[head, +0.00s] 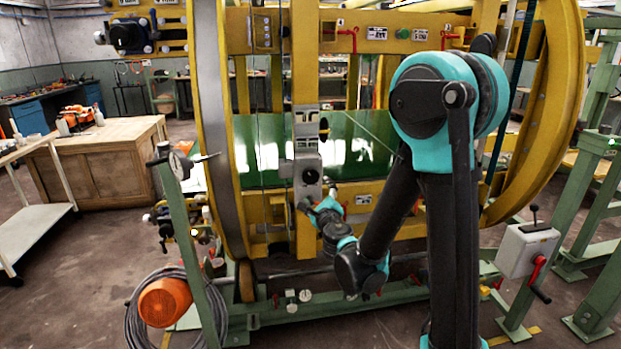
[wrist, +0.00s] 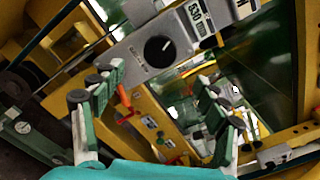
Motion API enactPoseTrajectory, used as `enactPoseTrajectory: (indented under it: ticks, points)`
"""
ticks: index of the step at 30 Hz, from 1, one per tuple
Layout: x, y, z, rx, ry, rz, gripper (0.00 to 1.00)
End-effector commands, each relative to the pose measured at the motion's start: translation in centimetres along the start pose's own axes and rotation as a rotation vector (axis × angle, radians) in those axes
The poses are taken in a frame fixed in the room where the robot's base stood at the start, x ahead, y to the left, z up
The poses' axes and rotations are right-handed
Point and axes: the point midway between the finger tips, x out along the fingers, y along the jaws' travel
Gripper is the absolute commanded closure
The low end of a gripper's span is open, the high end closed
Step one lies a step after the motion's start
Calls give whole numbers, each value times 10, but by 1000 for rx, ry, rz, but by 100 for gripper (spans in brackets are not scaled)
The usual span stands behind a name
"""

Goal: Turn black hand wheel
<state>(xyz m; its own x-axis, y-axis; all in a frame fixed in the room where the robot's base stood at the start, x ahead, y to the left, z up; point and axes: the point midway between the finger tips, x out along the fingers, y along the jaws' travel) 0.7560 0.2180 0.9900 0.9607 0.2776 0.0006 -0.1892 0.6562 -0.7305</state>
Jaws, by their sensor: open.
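The black hand wheel (head: 310,177) looks like a round black knob on a grey upright plate on the yellow frame. In the wrist view the hand wheel (wrist: 159,51) is in full sight on its grey plate, just beyond and between the fingertips. My gripper (head: 314,202) is just below the wheel in the head view, partly hidden by my own arm. In the wrist view my gripper (wrist: 158,82) has its two green and grey fingers spread wide. Nothing is between them, and they appear apart from the wheel.
The yellow ring frame (head: 212,120) surrounds the plate. Red levers (wrist: 125,100) stick out near the left finger. A post with a dial gauge (head: 180,165) stands at left. A grey control box (head: 527,249) with a crank stands at right. Open floor lies at the left.

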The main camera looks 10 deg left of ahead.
Motion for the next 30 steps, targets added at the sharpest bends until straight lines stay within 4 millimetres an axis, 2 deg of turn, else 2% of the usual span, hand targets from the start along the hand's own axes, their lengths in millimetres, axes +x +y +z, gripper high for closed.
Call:
enactPoseTrajectory:
  ticks: [1, 9, 15, 21, 30]
  points:
    - [11, 0, -1, 1, 2, -1, 26]
    - [65, -1, -1, 2, 2, -2, 26]
    - [98, -1, -1, 2, 1, -1, 26]
    - [116, 0, 0, 2, 1, -1, 26]
    - [120, -1, 0, 3, 1, -1, 26]
